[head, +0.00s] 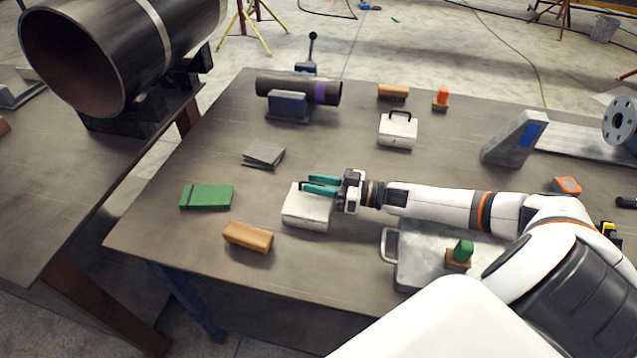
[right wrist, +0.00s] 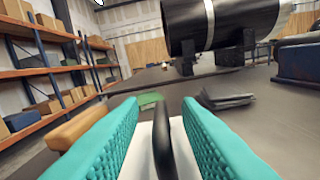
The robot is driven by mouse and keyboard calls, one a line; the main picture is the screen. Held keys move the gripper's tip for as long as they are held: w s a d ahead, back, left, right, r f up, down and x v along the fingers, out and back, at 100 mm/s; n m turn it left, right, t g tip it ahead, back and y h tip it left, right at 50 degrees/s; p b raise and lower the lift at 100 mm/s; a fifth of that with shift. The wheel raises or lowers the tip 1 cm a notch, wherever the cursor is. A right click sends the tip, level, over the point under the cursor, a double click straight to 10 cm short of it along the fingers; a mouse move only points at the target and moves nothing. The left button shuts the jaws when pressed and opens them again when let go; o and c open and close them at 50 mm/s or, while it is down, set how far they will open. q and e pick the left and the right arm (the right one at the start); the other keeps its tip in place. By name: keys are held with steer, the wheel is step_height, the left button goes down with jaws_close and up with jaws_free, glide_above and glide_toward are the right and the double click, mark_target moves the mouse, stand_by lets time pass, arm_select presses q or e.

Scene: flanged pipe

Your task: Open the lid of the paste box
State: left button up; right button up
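Two white boxes with dark handles lie on the table, and I cannot tell from a label which is the paste box. The near white box (head: 306,214) is under my right gripper (head: 322,185). That gripper's teal fingers are open. In the right wrist view the box's black handle (right wrist: 168,135) stands between the fingers, with a gap showing on each side. The lid under the fingers looks closed. The other white box (head: 398,132) stands farther back with its handle up and looks closed. My left gripper is not in view.
A green box (head: 207,197) and a tan block (head: 248,237) lie left of the near box. Grey plates (head: 264,156) lie behind it. A metal tray (head: 420,270) and a green-topped brush (head: 461,254) are at its right. A dark pipe (head: 270,88) sits at the back.

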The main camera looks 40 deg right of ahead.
jaws_close()
steer(key=shift+r, duration=0.1)
